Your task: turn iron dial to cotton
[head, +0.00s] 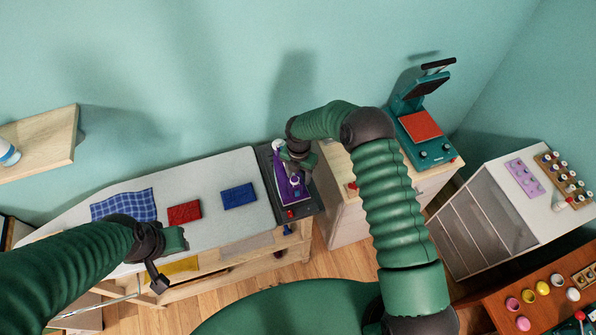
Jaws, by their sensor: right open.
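A purple and white iron (290,188) rests on a dark stand (313,200) at the right end of a grey ironing board (225,170). My right gripper (300,162) is over the iron and open. It covers part of the iron, and the iron's dial cannot be made out clearly. Whether the fingers touch the iron cannot be told.
A blue checked cloth (125,203), a red cloth (184,212) and a blue cloth (238,196) lie on the board. A teal heat press (425,130) stands on a wooden cabinet to the right. A white cabinet (490,215) and spool rack (563,180) are farther right.

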